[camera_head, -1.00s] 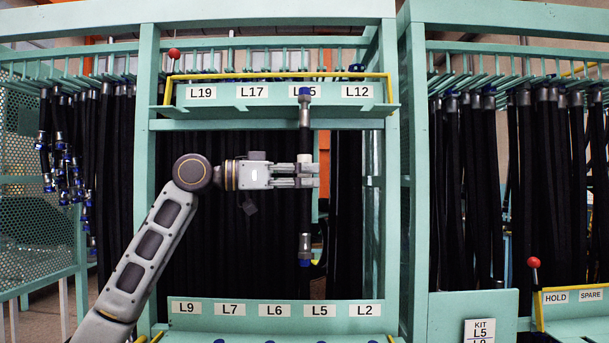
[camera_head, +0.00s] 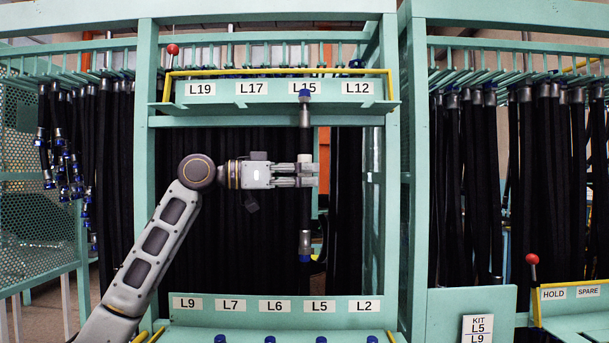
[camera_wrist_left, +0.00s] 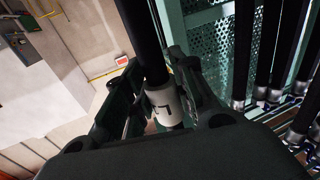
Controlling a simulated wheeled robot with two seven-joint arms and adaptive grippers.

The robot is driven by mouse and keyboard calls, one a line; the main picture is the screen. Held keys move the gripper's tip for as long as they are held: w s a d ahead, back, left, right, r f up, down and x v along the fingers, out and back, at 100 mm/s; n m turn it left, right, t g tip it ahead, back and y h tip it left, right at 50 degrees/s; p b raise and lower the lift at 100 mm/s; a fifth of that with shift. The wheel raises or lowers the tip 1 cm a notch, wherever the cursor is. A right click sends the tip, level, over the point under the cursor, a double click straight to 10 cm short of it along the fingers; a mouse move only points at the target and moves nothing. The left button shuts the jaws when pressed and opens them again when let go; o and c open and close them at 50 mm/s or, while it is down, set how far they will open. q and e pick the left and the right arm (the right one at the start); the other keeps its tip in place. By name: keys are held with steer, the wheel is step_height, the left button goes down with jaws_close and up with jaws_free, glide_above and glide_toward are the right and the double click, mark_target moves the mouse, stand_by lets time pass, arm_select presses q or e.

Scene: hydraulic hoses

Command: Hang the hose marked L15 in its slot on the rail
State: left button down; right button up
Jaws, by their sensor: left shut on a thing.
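My left gripper (camera_head: 312,175) is shut on a black hose (camera_head: 304,207), around its white marker sleeve. The hose hangs upright, with a blue-capped fitting at the top and another at the bottom. My right gripper is not in view.
The upper rail carries labels L19, L17, L15 and L12, with a yellow bar above. A lower panel (camera_head: 275,308) carries L9 to L2, with blue caps beneath it. Rows of black hoses hang behind and on both sides. Green posts (camera_head: 391,200) flank the bay.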

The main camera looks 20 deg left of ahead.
arm_select(q)
steer(key=c, duration=1.1)
jaws_free()
steer(key=v, duration=1.2)
stand_by(0.5)
